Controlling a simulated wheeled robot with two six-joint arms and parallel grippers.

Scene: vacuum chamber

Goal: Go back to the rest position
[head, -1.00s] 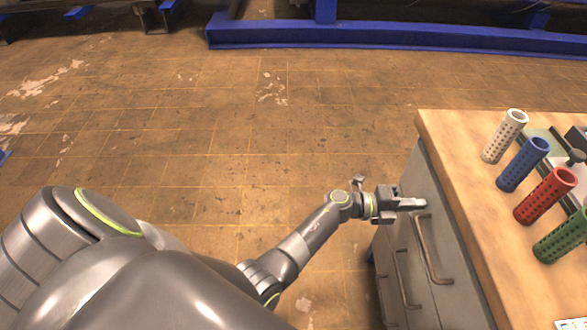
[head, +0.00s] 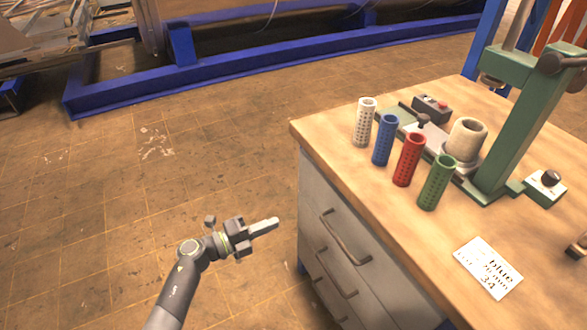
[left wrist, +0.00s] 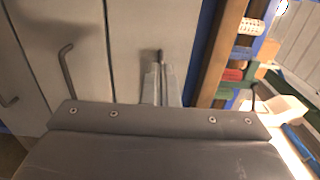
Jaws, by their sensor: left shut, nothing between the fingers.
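My left gripper (head: 264,227) is shut and empty in the head view. It is in the air over the floor, to the left of the grey drawer cabinet (head: 318,213) and apart from it. In the left wrist view the closed fingers (left wrist: 160,82) point toward the cabinet's drawer fronts (left wrist: 135,45). The drawers look closed. My right gripper does not show in either view.
The wooden worktop (head: 310,135) holds white (head: 364,122), blue (head: 385,140), red (head: 408,160) and green (head: 437,183) perforated cylinders, a green press (head: 510,130) and a printed card (head: 488,268). Drawer handles (head: 345,238) stick out. The tiled floor at left is open.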

